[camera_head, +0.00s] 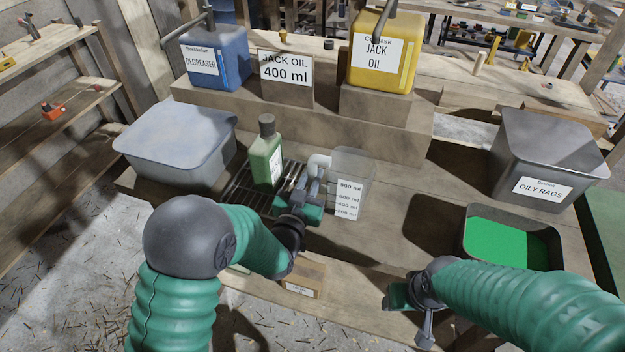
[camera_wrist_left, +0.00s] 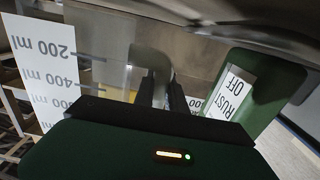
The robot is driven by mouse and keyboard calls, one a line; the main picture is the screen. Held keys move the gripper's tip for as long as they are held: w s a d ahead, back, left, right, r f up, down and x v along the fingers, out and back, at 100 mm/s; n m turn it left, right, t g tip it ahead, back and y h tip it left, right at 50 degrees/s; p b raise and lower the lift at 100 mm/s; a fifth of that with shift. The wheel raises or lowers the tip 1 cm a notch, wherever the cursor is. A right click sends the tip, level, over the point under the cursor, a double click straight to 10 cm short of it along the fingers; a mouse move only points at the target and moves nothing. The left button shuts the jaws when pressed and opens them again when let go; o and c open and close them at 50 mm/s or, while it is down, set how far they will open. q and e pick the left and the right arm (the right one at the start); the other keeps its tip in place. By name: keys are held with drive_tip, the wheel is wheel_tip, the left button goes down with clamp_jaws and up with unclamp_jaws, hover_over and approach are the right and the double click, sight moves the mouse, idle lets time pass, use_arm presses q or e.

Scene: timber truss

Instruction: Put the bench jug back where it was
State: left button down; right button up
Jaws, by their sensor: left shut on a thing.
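The bench jug (camera_head: 351,178) is a clear, greyish measuring jug with a white ml scale. It looks upright near the middle of the bench, beside the drip grid; I cannot tell whether its base touches the wood. My left gripper (camera_head: 312,180) is shut on the jug's pale handle (camera_head: 319,163), on the jug's left side. In the left wrist view the fingers (camera_wrist_left: 155,88) close around the handle (camera_wrist_left: 149,66), with the jug's scale (camera_wrist_left: 52,75) upside down at left. My right gripper (camera_head: 418,305) hangs empty near the front edge; its finger gap is unclear.
A green bottle (camera_head: 266,155) stands on the grid (camera_head: 238,188) close left of my left gripper. A grey tub (camera_head: 178,145), yellow jack-oil cask (camera_head: 381,58), blue degreaser can (camera_head: 214,62), 400 ml sign (camera_head: 286,76), oily-rags bin (camera_head: 548,160) and green-filled tray (camera_head: 507,243) surround it.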

use_arm(q)
drive_tip(key=shift+w+f, duration=0.15)
drive_tip(key=shift+f, duration=0.45)
drive_tip(key=shift+d, duration=0.1)
drive_tip(key=shift+d, duration=0.1)
drive_tip(key=shift+f, duration=0.15)
drive_tip(key=c, duration=1.4)
unclamp_jaws()
drive_tip(key=shift+o, duration=0.2)
